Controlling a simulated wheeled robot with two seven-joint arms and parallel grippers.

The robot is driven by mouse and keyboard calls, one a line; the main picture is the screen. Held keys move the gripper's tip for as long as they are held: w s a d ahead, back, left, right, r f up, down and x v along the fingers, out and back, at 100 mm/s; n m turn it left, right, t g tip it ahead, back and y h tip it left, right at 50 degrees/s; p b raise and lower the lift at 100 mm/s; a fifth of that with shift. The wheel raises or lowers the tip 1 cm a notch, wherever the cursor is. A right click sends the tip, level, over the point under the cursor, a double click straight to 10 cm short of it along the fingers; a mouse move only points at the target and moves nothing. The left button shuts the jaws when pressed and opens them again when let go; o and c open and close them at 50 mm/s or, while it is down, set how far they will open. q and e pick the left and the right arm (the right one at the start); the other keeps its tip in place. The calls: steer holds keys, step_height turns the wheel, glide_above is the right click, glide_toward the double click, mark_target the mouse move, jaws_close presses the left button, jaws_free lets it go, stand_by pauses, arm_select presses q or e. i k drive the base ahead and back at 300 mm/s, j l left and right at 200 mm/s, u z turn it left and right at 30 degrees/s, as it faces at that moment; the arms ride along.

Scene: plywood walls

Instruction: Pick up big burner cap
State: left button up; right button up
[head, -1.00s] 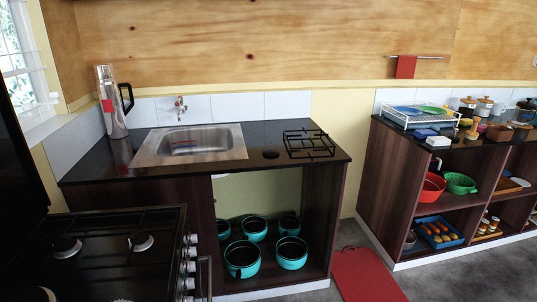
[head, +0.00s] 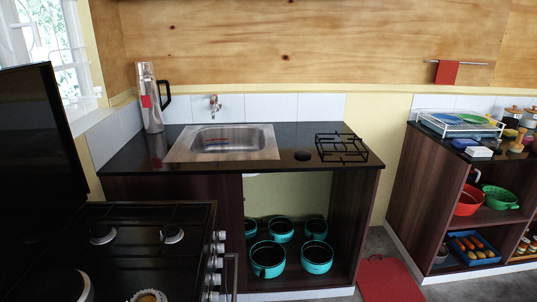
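A flat, round black disc, which looks like a burner cap (head: 303,155), lies on the dark countertop (head: 345,183) between the sink and a black wire pot stand. On the stove (head: 190,218) at lower left, an open burner (head: 148,296) shows a pale ring with no cap visible, cut by the bottom edge. A larger capped burner (head: 75,287) sits to its left, partly cut off. Two smaller capped burners (head: 103,234) (head: 172,234) are further back. Neither of my grippers is in view.
The sink (head: 222,143) and a steel flask (head: 148,97) occupy the counter's left and middle. The black pot stand (head: 342,148) is at its right. Teal pots (head: 268,259) stand below. A red mat (head: 390,280) lies on the floor before a shelf unit (head: 425,180).

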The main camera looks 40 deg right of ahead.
mark_target(301, 153)
steer(key=l+u, duration=0.45)
steer(key=l, duration=0.35)
steer(key=k+l+u, duration=0.1)
steer(key=l+u, duration=0.4)
steer(key=l, duration=0.3)
